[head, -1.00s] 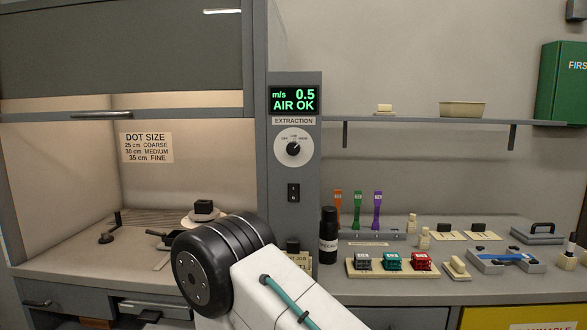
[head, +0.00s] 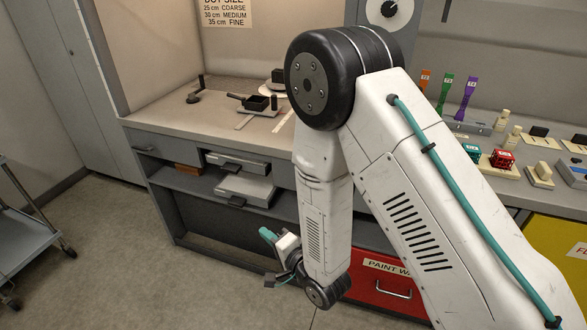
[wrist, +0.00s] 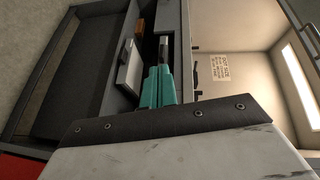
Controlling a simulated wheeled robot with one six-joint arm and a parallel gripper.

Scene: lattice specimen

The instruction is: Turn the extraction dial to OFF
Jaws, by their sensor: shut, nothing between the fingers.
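The extraction dial (head: 377,14) is a pale round disc with a dark knob at the top edge of the head view. Its upper part is cut off, and I cannot read its setting now. My gripper (head: 266,234) hangs low in front of the bench, below and left of the dial and well apart from it. Its teal fingers also show in the wrist view (wrist: 164,47); they are together and empty. The dial does not show in the wrist view.
The fume hood bench (head: 160,114) stands behind my arm, with a small black block and tools on it. Shelves with grey trays (head: 245,188) are beneath. A red drawer (head: 385,292) is right of my gripper. A cart (head: 22,235) stands left; floor between is clear.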

